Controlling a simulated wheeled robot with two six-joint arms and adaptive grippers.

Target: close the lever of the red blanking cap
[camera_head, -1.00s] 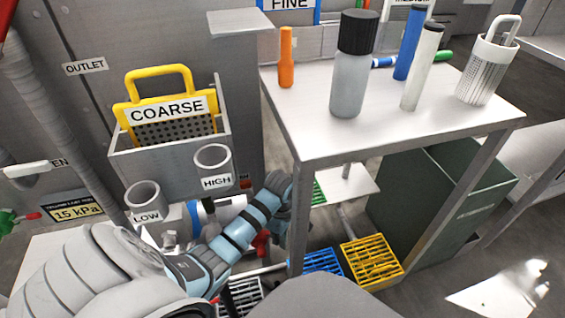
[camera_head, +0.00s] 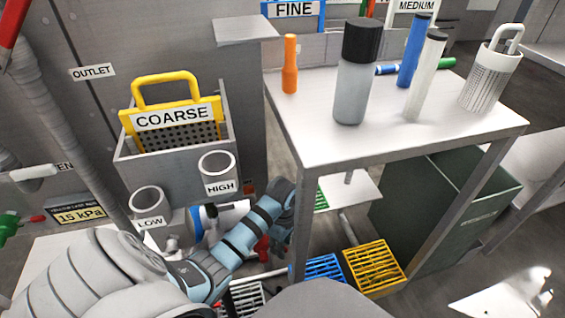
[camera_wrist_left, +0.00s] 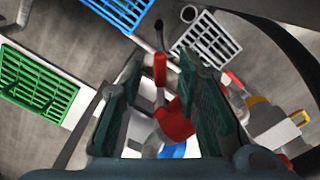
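A red cap-like part (camera_wrist_left: 174,122), likely the blanking cap, lies between the fingers of my left gripper (camera_wrist_left: 160,75) in the left wrist view. A red lever-like handle (camera_wrist_left: 160,68) shows just beyond it, near the fingertips. The fingers stand apart on either side, and I cannot tell whether either touches the red parts. In the head view a bit of red (camera_head: 262,246) shows beside my left wrist, low under the two cups. My left fingers are hidden there. My right gripper is in neither view.
A metal table (camera_head: 310,150) with bottles stands at right. The box with the yellow COARSE screen (camera_head: 165,92) and the LOW (camera_head: 148,203) and HIGH (camera_head: 217,168) cups are above my left arm. Blue (camera_head: 323,267) and yellow grates (camera_head: 374,266) lie on the floor.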

